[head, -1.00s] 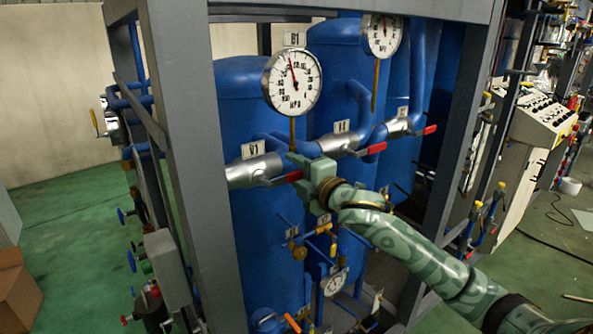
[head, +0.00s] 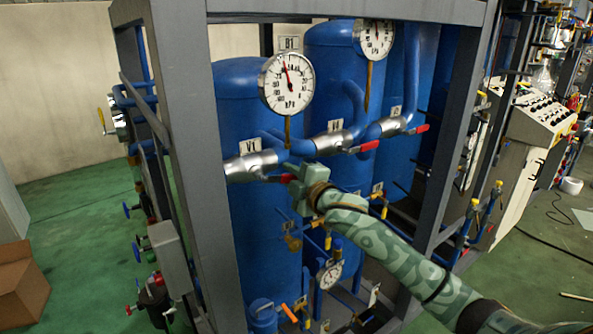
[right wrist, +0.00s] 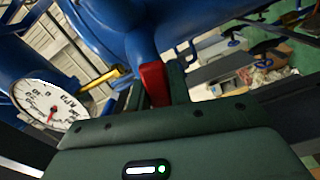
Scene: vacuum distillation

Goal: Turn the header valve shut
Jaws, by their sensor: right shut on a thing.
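The header valve (head: 250,167) is a silver body on the blue pipe, under a tag that seems to read V1. Its red lever handle (head: 279,178) points right, about level, less up-tilted than the other two red levers. My right gripper (head: 295,180) is shut on the handle's outer end and hides its tip. In the right wrist view the red handle (right wrist: 153,84) stands between the two dark green fingers. My left gripper is not in view.
A round gauge (head: 286,83) tagged B1 hangs above the valve on a brass stem. Two similar valves with red handles (head: 369,146) (head: 422,128) sit farther right. A grey frame post (head: 190,150) stands at left. Blue tanks (head: 255,230) are behind.

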